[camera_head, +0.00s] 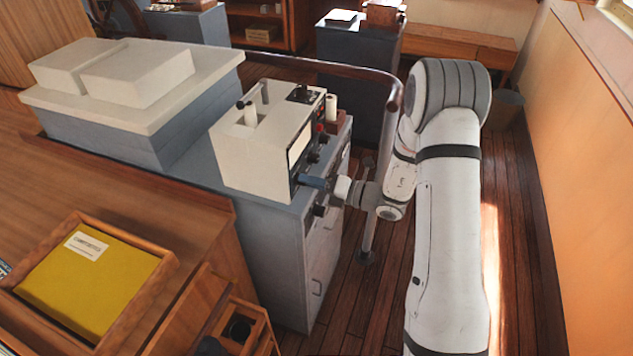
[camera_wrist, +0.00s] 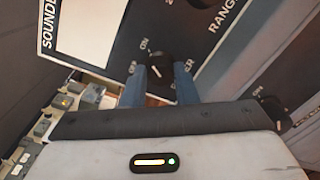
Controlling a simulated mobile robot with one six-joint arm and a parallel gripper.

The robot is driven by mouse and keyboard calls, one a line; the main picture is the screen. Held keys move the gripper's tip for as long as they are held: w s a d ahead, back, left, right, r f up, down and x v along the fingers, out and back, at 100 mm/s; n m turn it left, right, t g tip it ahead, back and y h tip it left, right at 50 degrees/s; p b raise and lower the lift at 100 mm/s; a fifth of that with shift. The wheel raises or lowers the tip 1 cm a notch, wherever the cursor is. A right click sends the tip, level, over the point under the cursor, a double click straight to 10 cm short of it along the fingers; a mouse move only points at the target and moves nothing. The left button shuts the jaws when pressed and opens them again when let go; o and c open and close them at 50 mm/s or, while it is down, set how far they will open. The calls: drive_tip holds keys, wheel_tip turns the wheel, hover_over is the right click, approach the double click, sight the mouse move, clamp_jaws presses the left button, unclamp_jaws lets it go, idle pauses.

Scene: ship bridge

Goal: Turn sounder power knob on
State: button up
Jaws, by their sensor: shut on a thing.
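The sounder (camera_head: 245,158) is a white box with a dark front panel on a blue-grey cabinet in the head view. Its panel (camera_wrist: 115,72) fills the top of the wrist view, with "SOUND" and "RANGE" lettering partly visible. The black power knob (camera_wrist: 160,71) has a white pointer mark and sits by an "ON" label and a partly hidden label ending in "ER". My gripper (camera_head: 308,181) reaches the lower part of the panel from the right. In the wrist view its blue fingers (camera_wrist: 160,82) are shut on the power knob, one on each side. The pointer's exact setting is hard to read.
Another dark knob (camera_wrist: 273,108) is at the lower right in the wrist view. A metal handrail (camera_head: 378,150) stands close beside my arm. A yellow box (camera_head: 90,280) lies in a wooden tray at the lower left.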

drive_tip(key=o, duration=0.8)
drive_tip(key=shift+s+a, duration=0.15)
drive_tip(key=shift+a, duration=0.15)
drive_tip(key=shift+c, duration=0.2)
drive_tip(key=shift+o, duration=1.1)
drive_tip(key=shift+d, duration=0.15)
drive_tip(key=b+v, duration=0.2)
drive_tip(key=v, duration=0.5)
drive_tip(key=shift+d, duration=0.4)
drive_tip(key=shift+s, duration=0.1)
